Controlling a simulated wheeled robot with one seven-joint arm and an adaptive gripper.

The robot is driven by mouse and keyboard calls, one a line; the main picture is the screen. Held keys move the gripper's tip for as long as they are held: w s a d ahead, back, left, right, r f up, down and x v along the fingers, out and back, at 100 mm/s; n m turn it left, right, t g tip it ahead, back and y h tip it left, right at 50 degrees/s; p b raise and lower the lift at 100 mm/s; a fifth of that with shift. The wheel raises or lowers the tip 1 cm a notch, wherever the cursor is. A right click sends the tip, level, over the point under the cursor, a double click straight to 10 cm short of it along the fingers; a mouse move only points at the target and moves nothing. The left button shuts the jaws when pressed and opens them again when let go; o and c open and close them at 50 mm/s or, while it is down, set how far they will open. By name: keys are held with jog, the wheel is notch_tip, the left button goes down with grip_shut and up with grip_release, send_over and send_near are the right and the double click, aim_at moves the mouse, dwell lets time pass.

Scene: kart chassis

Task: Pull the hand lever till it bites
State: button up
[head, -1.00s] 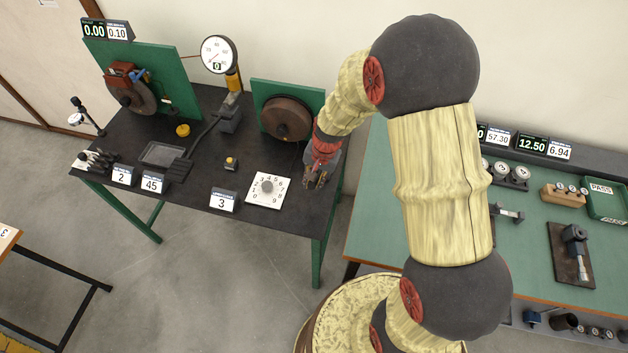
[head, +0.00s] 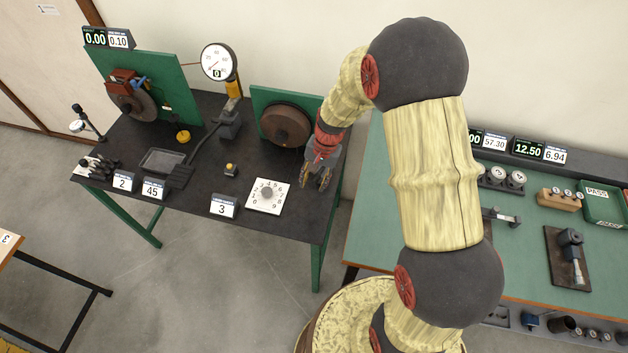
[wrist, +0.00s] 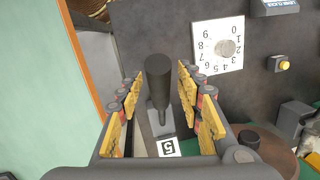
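My gripper (head: 315,177) is at the right end of the black table in the head view. In the wrist view, its yellow-padded fingers (wrist: 158,98) are spread apart. A black cylindrical grip (wrist: 158,75), which looks like the hand lever, stands between them with a visible gap on each side. It rises from a grey base with a white label (wrist: 168,147) marked 5. I cannot tell how far the lever is pulled. In the head view my gripper and arm hide it. A brown disc (head: 285,123) on a green panel (head: 258,98) stands just behind and left of my gripper.
A white numbered dial plate (head: 267,196) lies left of my gripper; it also shows in the wrist view (wrist: 217,46). A round gauge (head: 217,61), a grey cylinder unit (head: 229,124) and a yellow button (head: 231,169) are further left. A green-topped bench (head: 375,215) stands to the right.

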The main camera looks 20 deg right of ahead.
notch_tip(320, 180, up, 12)
jog(key=d, duration=0.2)
dwell(0.5)
jog(key=shift+s+d+f, duration=0.1)
